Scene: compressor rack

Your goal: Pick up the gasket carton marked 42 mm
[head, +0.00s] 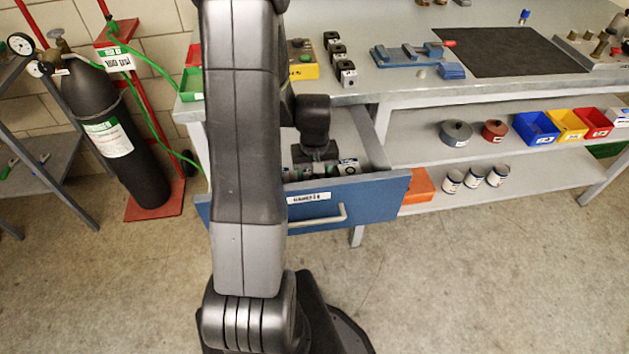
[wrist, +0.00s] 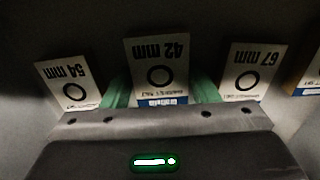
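The gasket carton marked 42 mm (wrist: 157,58) is a pale box with a black ring and a blue strip, in the middle of the wrist view; its print appears upside down. My gripper (wrist: 162,88) is open around it, one green-padded finger on each side. Both pads are close to the carton's sides, and their inner faces show. In the head view my gripper (head: 319,154) reaches down into the open blue drawer (head: 365,198); the arm hides part of the drawer, and I cannot read the carton there.
A carton marked 54 mm (wrist: 70,84) stands left and one marked 67 mm (wrist: 250,70) right, with gaps between. Another carton (wrist: 308,72) is cut off at the right edge. The workbench (head: 400,88) stands behind the drawer, and a gas cylinder (head: 118,130) stands left.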

